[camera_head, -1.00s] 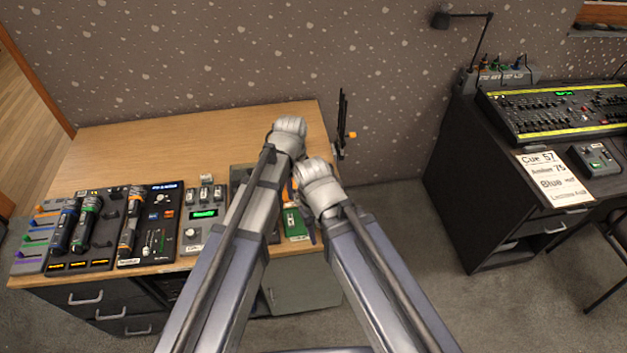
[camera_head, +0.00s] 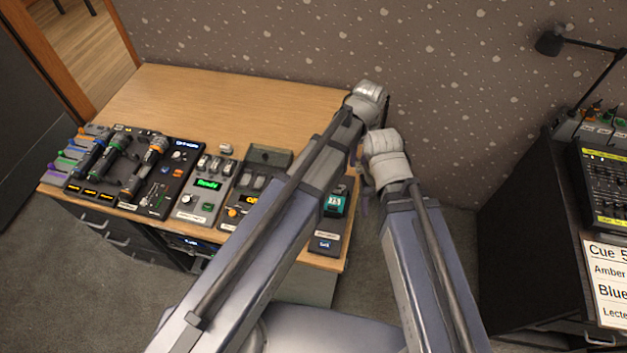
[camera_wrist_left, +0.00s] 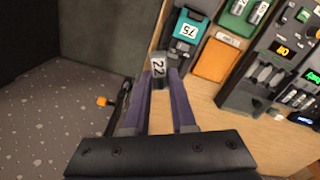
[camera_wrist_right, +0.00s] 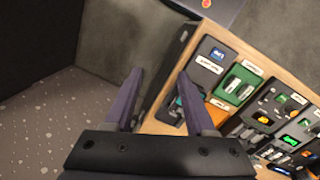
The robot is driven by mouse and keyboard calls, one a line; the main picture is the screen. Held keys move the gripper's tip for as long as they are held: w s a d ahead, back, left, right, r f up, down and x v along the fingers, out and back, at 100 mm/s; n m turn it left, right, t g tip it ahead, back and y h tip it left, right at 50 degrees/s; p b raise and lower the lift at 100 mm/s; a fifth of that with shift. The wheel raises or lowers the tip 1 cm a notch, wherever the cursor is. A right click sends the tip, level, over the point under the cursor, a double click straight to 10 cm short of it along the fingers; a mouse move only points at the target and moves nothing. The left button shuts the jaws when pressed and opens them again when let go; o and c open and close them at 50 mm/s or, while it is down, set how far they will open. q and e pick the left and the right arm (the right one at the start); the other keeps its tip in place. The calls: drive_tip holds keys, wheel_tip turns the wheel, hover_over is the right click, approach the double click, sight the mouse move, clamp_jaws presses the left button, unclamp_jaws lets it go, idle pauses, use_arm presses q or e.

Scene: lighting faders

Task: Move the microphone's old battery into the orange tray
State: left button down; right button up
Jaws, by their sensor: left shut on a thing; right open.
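In the left wrist view, my left gripper (camera_wrist_left: 160,86) is shut on a small grey block (camera_wrist_left: 158,67) with a white label reading 22; I cannot tell whether it is the old battery. It is near the desk's end, left of the orange tray (camera_wrist_left: 216,60). The orange tray also shows partly in the right wrist view (camera_wrist_right: 219,112); my left arm hides it in the head view. A teal device labelled 75 (camera_wrist_left: 188,31), perhaps the microphone, is beside the tray. My right gripper (camera_wrist_right: 160,76) is open and empty, by the desk's end.
A green tray (camera_wrist_right: 238,84) with pale cells is beside the orange tray. Consoles with faders and handheld devices (camera_head: 140,165) line the desk's front. The wooden desktop (camera_head: 215,105) behind is clear. A dark second desk (camera_head: 525,235) stands at right.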

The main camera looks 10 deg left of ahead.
drive_tip(key=o, duration=0.3)
drive_tip(key=shift+w+d+f+b, duration=0.1)
drive_tip(key=shift+w+f+b, duration=0.05)
drive_tip(key=shift+f+b, duration=0.5)
drive_tip(key=shift+w+d+f+b, duration=0.1)
drive_tip(key=shift+f+b, duration=0.4)
drive_tip(key=shift+f, duration=0.1)
wheel_tip(320, 180, down, 5)
drive_tip(key=b, duration=0.4)
drive_tip(key=shift+a+r+b, duration=0.1)
drive_tip(key=shift+r+b, duration=0.05)
drive_tip(key=shift+b, duration=0.2)
use_arm(q)
drive_tip(key=a+f+n, duration=0.2)
drive_tip(key=a+f, duration=0.2)
drive_tip(key=a, duration=0.4)
drive_tip(key=a+f+n, duration=0.2)
drive_tip(key=a+f, duration=0.1)
drive_tip(key=a, duration=0.6)
drive_tip(key=f+b, duration=0.6)
drive_tip(key=f, duration=0.1)
drive_tip(key=f+b, duration=0.3)
drive_tip(key=b, duration=0.1)
drive_tip(key=shift+w+d+f, duration=0.15)
drive_tip(key=shift+w+d, duration=0.1)
drive_tip(key=shift+w, duration=0.05)
use_arm(e)
wheel_tip(320, 180, down, 10)
drive_tip(key=shift+s+r, duration=0.1)
